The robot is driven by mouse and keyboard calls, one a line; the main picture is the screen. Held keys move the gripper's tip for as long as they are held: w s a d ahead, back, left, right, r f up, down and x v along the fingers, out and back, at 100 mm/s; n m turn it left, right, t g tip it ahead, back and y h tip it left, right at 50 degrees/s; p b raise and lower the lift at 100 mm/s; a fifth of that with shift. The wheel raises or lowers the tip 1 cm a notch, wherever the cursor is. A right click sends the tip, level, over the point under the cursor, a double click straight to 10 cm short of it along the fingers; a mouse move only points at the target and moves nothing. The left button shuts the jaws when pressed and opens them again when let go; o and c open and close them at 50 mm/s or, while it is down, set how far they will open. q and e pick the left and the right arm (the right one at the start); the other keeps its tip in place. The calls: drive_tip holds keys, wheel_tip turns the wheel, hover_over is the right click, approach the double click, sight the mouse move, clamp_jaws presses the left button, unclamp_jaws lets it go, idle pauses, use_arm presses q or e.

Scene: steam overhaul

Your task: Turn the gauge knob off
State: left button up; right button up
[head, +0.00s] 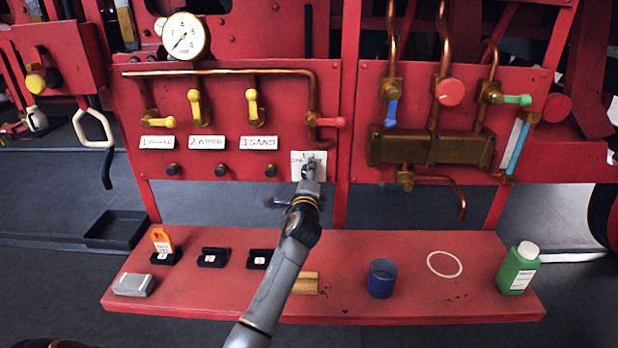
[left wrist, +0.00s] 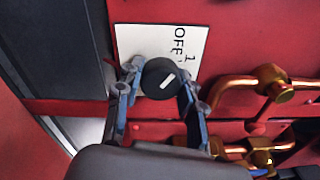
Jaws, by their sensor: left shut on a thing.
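The gauge knob (left wrist: 158,73) is a round black knob with a short white mark. It sits in front of a white plate (left wrist: 190,36) lettered "OFF" and "1". In the left wrist view the mark slants to the upper right, roughly toward the "1". My left gripper (left wrist: 157,84) has its fingers on either side of the knob and is shut on it. In the head view my left gripper (head: 311,170) covers the knob and part of the plate (head: 297,160). The pressure gauge (head: 186,36) is at the upper left. My right gripper is out of view.
Yellow valve levers (head: 252,107) and a red-handled valve (head: 331,122) are beside and above the plate. Copper pipes (left wrist: 268,80) are close right of the gripper in the wrist view. Below, a red shelf (head: 345,303) holds a blue cup (head: 381,279) and a green bottle (head: 518,269).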

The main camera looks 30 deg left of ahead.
use_arm(q)
drive_tip(key=shift+n, duration=0.7)
drive_tip(key=o, duration=1.2)
drive_tip(key=shift+c, duration=0.2)
drive_tip(key=shift+s, duration=0.1)
drive_tip(key=v, duration=1.2)
